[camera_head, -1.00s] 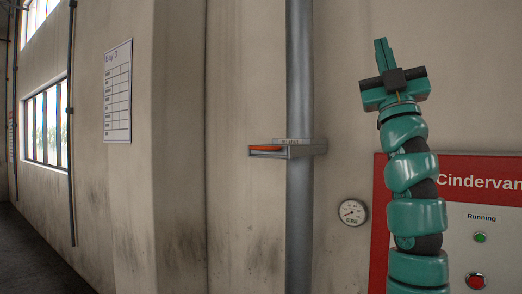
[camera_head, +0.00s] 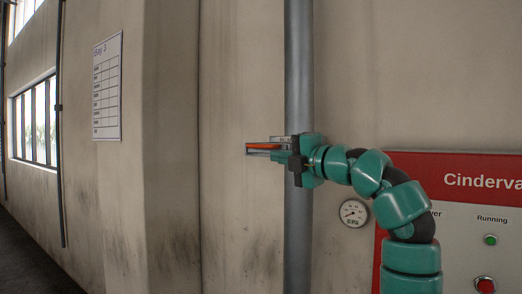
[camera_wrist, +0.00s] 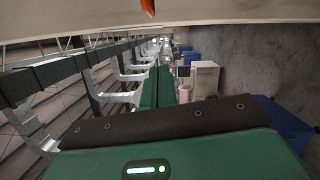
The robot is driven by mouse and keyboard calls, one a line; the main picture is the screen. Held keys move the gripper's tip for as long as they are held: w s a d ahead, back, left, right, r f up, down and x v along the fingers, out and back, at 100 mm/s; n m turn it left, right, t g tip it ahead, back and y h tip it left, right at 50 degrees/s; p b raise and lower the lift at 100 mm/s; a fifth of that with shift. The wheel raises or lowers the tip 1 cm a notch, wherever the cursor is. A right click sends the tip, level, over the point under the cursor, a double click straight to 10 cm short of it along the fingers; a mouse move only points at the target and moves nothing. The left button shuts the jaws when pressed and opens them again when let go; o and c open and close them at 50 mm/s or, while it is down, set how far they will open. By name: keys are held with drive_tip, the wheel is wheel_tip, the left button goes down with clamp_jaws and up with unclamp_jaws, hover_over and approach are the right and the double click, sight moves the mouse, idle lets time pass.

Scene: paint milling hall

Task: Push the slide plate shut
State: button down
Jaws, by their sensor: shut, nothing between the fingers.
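The slide plate (camera_head: 264,146), a thin grey plate with an orange part on it, sticks out to the left of the grey vertical pipe (camera_head: 299,70). My gripper (camera_head: 273,156) is shut and empty, with its fingers pointing left across the front of the pipe. In the head view the fingers overlap the plate's lower edge. I cannot tell whether they touch it. My gripper body hides the slide's housing on the pipe. In the wrist view the shut teal fingers (camera_wrist: 156,75) point away from the camera, and an orange tip (camera_wrist: 148,7) shows at the top edge.
A round gauge (camera_head: 353,212) is on the wall below my arm. A red and grey panel (camera_head: 455,215) with a green and a red button stands at the right. A chart (camera_head: 107,88) hangs on the wall at the left. The space left of the plate is clear.

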sight(277, 145)
drive_tip(key=shift+r, duration=0.1)
idle(0.3)
drive_tip(key=w+a+r+p, duration=0.1)
drive_tip(key=w+a+p, duration=0.3)
drive_tip(key=w+p, duration=0.4)
drive_tip(key=w, duration=0.2)
drive_tip(key=shift+w+a, duration=0.15)
drive_tip(key=shift+w, duration=0.25)
